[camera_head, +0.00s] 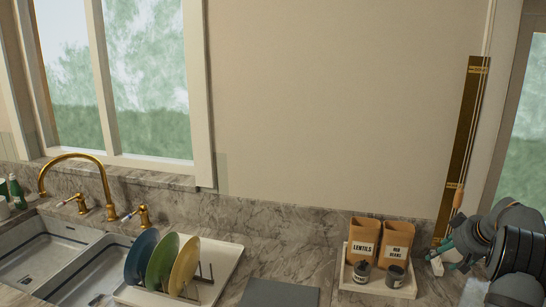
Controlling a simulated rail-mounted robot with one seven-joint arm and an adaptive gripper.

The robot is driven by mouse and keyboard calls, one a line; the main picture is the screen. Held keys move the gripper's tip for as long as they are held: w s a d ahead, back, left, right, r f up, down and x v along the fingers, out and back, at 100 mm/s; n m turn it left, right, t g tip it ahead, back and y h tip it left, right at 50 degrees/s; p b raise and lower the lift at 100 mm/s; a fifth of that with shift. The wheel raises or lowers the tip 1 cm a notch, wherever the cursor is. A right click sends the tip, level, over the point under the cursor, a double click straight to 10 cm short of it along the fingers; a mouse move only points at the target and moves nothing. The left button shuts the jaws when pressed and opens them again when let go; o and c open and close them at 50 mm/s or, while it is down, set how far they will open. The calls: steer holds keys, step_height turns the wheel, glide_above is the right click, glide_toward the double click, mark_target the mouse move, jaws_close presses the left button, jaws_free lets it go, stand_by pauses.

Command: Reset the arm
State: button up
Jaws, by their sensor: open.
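My arm (505,240) comes in at the right edge, dark grey with teal bands, and is folded low over the right end of the counter. My gripper (440,260) is at the arm's left end, small in the picture and partly hidden by the wrist links. It is open, and I see nothing held in it. It is just right of a white tray (345,278) with jars, close to the wall.
The tray holds two orange-brown canisters (364,243) and two small dark jars (396,276). Further left are a dark grey board (280,293), a rack with blue, green and yellow plates (184,265), and a double sink (45,245) with a brass faucet (104,180). The space above the counter is clear.

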steer(key=s+a+r+t+p, duration=0.1)
steer(key=s+a, duration=0.1)
steer(key=a, duration=0.9)
steer(key=s+a+r+p, duration=0.2)
steer(key=a, duration=0.8)
steer(key=s+a, duration=0.2)
steer(key=s, duration=0.5)
steer(key=s+a+f+m+p, duration=0.1)
steer(key=s+a, duration=0.2)
steer(key=s, duration=0.5)
steer(key=shift+f+t, duration=0.2)
steer(key=shift+t, duration=0.1)
steer(key=shift+a, duration=0.1)
